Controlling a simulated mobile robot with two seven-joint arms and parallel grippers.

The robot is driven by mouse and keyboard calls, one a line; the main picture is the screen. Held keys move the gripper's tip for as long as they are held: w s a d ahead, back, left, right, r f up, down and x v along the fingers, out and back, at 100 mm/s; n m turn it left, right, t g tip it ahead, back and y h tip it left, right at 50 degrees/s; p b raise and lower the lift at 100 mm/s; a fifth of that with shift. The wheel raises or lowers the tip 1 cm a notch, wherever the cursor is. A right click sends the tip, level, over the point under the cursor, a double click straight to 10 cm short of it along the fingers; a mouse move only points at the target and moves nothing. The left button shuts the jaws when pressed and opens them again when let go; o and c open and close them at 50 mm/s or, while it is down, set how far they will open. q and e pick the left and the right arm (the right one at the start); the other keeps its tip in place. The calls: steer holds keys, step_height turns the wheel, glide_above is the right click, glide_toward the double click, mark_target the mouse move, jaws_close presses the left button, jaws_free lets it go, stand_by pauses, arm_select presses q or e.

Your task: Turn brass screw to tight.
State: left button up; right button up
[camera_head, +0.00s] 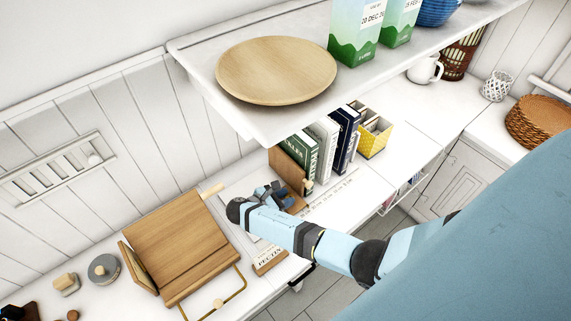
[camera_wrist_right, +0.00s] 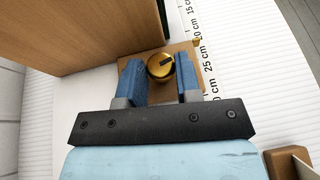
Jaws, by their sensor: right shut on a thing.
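The round brass screw (camera_wrist_right: 160,66) has a dark slot across its head and sits on a small wooden base (camera_wrist_right: 183,47) in the right wrist view. My right gripper (camera_wrist_right: 160,76) is shut on the screw, with one blue finger on each side of it. In the head view my right gripper (camera_head: 276,194) is low beside the wooden bookend (camera_head: 285,168), and the screw is hidden or too small to make out there. The bookend's tall panel also shows in the right wrist view (camera_wrist_right: 85,35). My left gripper is not in view.
A printed centimetre scale (camera_wrist_right: 208,68) runs beside the base. Books (camera_head: 326,140) and a yellow box (camera_head: 374,138) stand behind the bookend. A wooden stand (camera_head: 180,245) is to the left. A shelf with a wooden plate (camera_head: 276,70) overhangs the counter.

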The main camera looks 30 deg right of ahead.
steer(key=shift+w+m+g, duration=0.2)
steer(key=shift+m+g, duration=1)
steer(key=shift+g, duration=0.5)
steer(key=o, duration=0.9)
steer(key=b+v, duration=0.1)
steer(key=v, duration=0.6)
steer(key=shift+a+r, duration=0.15)
steer(key=shift+r, duration=0.05)
